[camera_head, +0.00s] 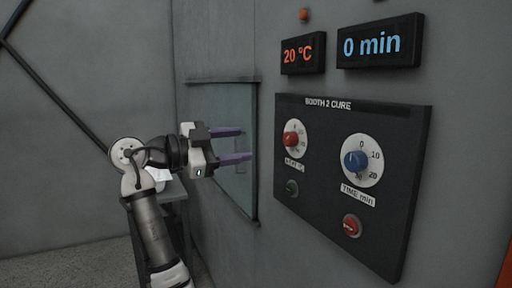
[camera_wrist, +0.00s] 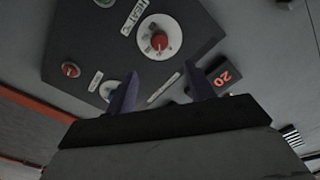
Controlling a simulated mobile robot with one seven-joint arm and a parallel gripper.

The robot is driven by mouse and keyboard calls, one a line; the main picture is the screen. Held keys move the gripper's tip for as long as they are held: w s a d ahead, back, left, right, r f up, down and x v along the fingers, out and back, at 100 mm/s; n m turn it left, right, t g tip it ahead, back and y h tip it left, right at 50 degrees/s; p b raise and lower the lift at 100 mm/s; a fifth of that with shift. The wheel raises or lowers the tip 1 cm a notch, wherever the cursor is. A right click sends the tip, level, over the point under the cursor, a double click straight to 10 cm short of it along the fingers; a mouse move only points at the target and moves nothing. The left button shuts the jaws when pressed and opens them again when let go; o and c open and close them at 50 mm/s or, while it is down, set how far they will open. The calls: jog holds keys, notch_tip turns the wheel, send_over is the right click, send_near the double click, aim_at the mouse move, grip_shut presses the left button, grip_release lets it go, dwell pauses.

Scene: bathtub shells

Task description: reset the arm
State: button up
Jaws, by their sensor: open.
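My gripper (camera_head: 246,144) is open and empty in the head view, held out to the right with its two purple fingers spread, left of the black control panel (camera_head: 330,215). My arm rises from the bottom of the picture and bends at the elbow. In the wrist view my gripper (camera_wrist: 161,72) shows both fingers apart with nothing between them. Beyond them is the panel with a red knob (camera_wrist: 159,41) on a white dial. The same red knob shows in the head view (camera_head: 291,139). No contact between fingers and panel is visible.
The panel reads "BOOTH 2 CURE" and has a blue time knob (camera_head: 355,160), a green button (camera_head: 292,187) and a red button (camera_head: 352,226). Displays above read 20 °C (camera_head: 303,53) and 0 min (camera_head: 380,43). A window (camera_head: 215,105) lies behind my gripper.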

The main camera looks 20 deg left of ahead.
jog(key=shift+s+a, duration=0.45)
jog(key=shift+s, duration=0.15)
jog(key=shift+a, duration=0.1)
